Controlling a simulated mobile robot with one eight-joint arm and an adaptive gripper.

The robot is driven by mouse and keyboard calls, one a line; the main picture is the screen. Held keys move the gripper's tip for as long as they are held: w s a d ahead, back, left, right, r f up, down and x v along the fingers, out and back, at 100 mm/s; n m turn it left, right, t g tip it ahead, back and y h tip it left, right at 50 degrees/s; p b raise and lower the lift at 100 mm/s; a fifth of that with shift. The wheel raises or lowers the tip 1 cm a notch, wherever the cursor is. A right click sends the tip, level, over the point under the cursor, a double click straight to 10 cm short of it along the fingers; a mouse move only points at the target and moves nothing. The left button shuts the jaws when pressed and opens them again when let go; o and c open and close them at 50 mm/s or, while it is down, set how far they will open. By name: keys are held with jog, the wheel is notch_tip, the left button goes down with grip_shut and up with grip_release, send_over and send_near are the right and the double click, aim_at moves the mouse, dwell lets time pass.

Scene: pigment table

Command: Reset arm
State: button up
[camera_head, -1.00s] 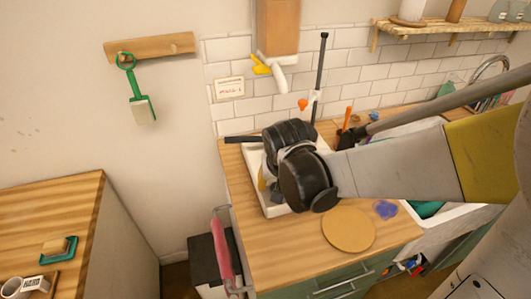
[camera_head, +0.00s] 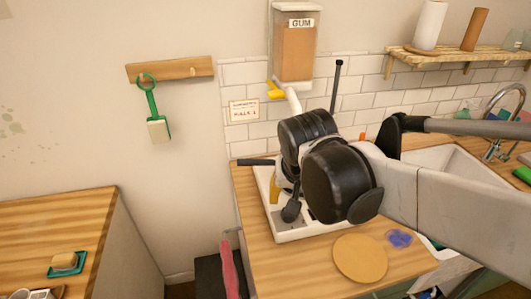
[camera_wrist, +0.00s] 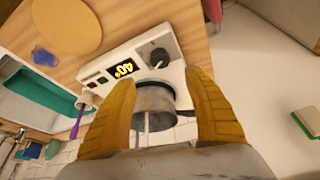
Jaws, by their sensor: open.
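My gripper (camera_wrist: 160,76) is open in the wrist view, its two yellow fingers spread apart. Between and beyond the fingers is a metal pot (camera_wrist: 154,102) on a white device (camera_wrist: 92,72) with a lit display reading 40° and a black knob. I cannot tell whether either finger touches the pot. In the head view my dark wrist joints hang over the white device (camera_head: 312,226) on the wooden counter, and only a bit of a yellow finger (camera_head: 274,190) shows. The pot is hidden there.
A round wooden board (camera_head: 360,258) and a blue-purple blob (camera_head: 399,238) lie right of the device. A GUM dispenser (camera_head: 294,45) hangs on the wall behind. The sink (camera_head: 455,170) is at right. A separate wooden counter (camera_head: 50,225) stands at left across a gap.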

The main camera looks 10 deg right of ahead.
jog(key=s+d+n+t+y, duration=0.1)
jog(key=s+n+t, duration=0.2)
jog(key=s, duration=0.5)
jog(key=shift+s+b, duration=0.15)
jog(key=shift+b, duration=0.25)
